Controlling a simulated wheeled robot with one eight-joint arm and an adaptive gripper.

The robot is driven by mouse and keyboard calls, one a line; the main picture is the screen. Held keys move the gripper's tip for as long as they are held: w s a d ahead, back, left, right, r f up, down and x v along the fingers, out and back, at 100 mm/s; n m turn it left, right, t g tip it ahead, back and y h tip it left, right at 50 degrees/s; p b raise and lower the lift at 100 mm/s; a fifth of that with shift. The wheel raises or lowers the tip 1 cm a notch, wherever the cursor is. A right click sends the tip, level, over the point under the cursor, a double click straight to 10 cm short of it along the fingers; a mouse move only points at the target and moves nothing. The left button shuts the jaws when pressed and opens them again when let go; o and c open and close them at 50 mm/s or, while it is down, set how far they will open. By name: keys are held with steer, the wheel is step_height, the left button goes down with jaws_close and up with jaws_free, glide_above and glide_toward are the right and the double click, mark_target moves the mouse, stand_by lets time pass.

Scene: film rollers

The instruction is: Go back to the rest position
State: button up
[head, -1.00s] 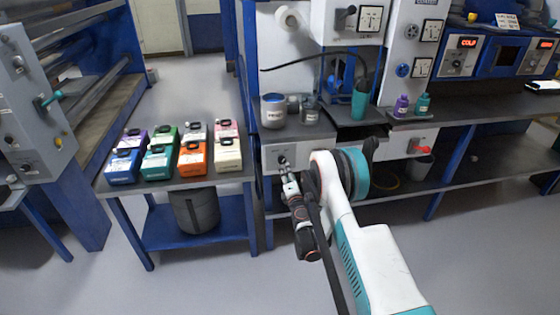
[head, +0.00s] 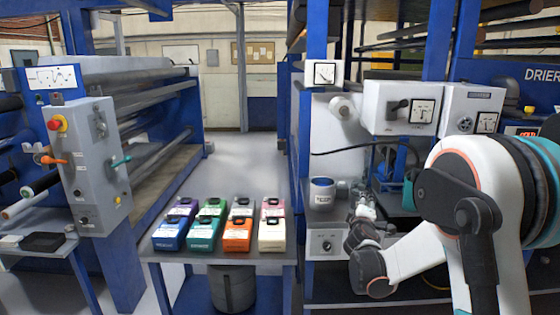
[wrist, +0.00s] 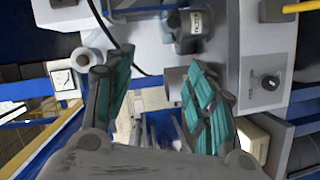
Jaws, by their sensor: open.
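My gripper (head: 364,208) is in front of the workbench in the head view, small and partly merged with the items behind it. In the wrist view its two teal-padded fingers (wrist: 158,95) are spread apart with nothing between them. My arm is bent, with its large white and teal joint high at the right of the head view.
Several coloured boxes, among them an orange one (head: 237,234), stand on a table (head: 215,258) at the lower middle. A grey control panel (head: 88,165) stands at the left. Clear floor (head: 240,155) runs between the machines.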

steer(key=s+r+m+g, duration=0.2)
steer(key=s+r+m, duration=0.15)
steer(key=s, duration=0.65)
steer(key=s+r+m+g, duration=0.25)
steer(key=s+r, duration=0.25)
steer(key=s, duration=0.5)
steer(key=s+a+f+m+g+y, duration=0.1)
steer(key=s+a+f, duration=0.1)
steer(key=s, duration=0.7)
steer(key=s+a+f+m+g+y, duration=0.1)
steer(key=s+a+f+m+y, duration=0.1)
steer(key=s, duration=0.7)
steer(key=s+a+f+m+g+y, duration=0.1)
steer(key=s+a+f+m+g, duration=0.1)
steer(key=s, duration=0.7)
steer(key=shift+a+y, duration=0.4)
steer(key=shift+a, duration=0.3)
steer(key=shift+s+f, duration=0.1)
